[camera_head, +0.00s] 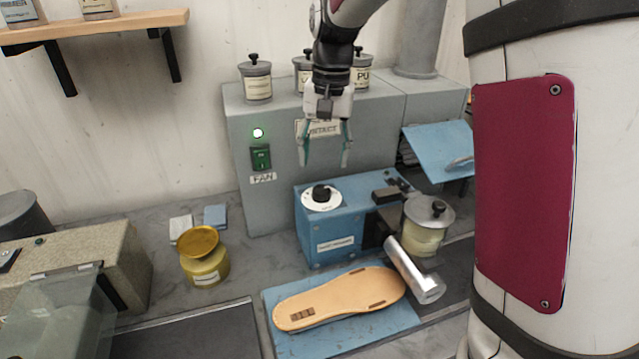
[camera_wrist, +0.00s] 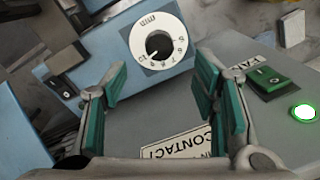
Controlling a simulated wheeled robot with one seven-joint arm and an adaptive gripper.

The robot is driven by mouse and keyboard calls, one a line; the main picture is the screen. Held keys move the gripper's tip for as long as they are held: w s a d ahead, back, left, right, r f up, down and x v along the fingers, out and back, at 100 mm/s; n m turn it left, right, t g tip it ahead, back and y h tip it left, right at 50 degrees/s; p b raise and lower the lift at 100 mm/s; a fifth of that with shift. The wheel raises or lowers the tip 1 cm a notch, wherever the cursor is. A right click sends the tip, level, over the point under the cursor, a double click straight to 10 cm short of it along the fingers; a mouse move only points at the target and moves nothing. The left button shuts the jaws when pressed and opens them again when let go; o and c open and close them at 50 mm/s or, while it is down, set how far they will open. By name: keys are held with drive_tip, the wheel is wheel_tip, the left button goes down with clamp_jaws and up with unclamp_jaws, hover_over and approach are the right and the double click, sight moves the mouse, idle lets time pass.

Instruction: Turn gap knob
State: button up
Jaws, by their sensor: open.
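The gap knob (camera_head: 321,193) is a black knob on a round white dial, on top of a blue machine (camera_head: 330,235). In the wrist view the knob (camera_wrist: 158,45) sits at the centre of the dial with printed numbers, on the blue machine. My gripper (camera_head: 325,165) is open and empty. It hangs above the blue machine, in front of the grey cabinet, apart from the knob. In the wrist view my gripper's green-padded fingers (camera_wrist: 160,82) stand wide apart, with the dial showing beyond and between the tips.
A grey cabinet (camera_head: 275,130) with a green fan switch (camera_head: 261,158) and lit green lamp (camera_head: 258,133) stands behind. Lidded jars (camera_head: 255,85) sit on it. A glue pot (camera_head: 425,235), metal roller (camera_head: 415,275) and tan sole (camera_head: 340,300) are around the machine. A yellow pot (camera_head: 203,262) is left.

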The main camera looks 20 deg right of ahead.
sight(322, 190)
drive_tip(key=f, duration=0.8)
drive_tip(key=shift+a+f+p, duration=0.15)
drive_tip(key=shift+a+p, duration=0.05)
drive_tip(key=shift+p, duration=0.1)
drive_tip(key=c, duration=1.2)
